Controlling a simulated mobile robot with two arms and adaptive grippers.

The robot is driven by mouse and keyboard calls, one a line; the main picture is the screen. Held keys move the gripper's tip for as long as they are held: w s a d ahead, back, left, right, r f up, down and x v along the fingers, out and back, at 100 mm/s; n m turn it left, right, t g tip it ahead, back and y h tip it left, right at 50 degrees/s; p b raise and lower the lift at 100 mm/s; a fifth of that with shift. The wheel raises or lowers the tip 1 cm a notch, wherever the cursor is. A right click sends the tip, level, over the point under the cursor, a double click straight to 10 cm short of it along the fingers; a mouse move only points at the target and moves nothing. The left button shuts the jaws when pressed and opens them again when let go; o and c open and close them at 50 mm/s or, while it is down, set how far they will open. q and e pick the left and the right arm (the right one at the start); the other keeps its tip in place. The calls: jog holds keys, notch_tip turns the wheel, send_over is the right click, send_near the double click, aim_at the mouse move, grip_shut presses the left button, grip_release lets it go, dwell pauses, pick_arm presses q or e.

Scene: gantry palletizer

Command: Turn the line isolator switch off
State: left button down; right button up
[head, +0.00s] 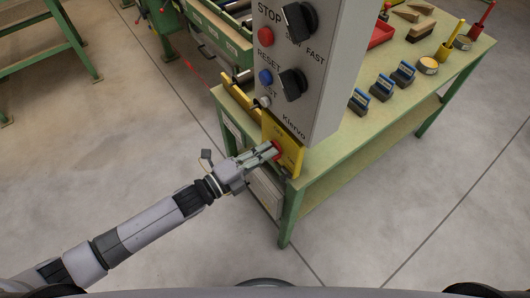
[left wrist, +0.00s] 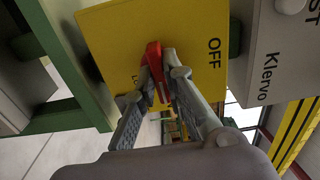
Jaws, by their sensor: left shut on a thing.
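The line isolator switch is a yellow plate (head: 293,153) with a red handle (head: 277,149), below the grey control box in the head view. In the left wrist view the yellow plate (left wrist: 110,30) fills the upper middle, with OFF printed to the right of the red handle (left wrist: 154,58). Another label left of the handle is partly hidden by a finger. My left gripper (head: 270,152) reaches in from the left and is shut on the red handle; its fingers (left wrist: 160,72) lie on both sides of it. I cannot tell which label the handle points to. My right gripper is not in view.
The grey control box (head: 315,100) with black knobs (head: 293,84), a red button (head: 265,37) and a blue button (head: 265,77) stands just above the switch. A green workbench (head: 350,150) with tools is behind it.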

pick_arm(q)
jog(key=shift+n+p, duration=0.75)
jog(key=shift+n, duration=8.05)
jog(key=shift+f, duration=0.1)
jog(key=c, duration=1.7)
grip_release()
jog(key=shift+o, duration=0.2)
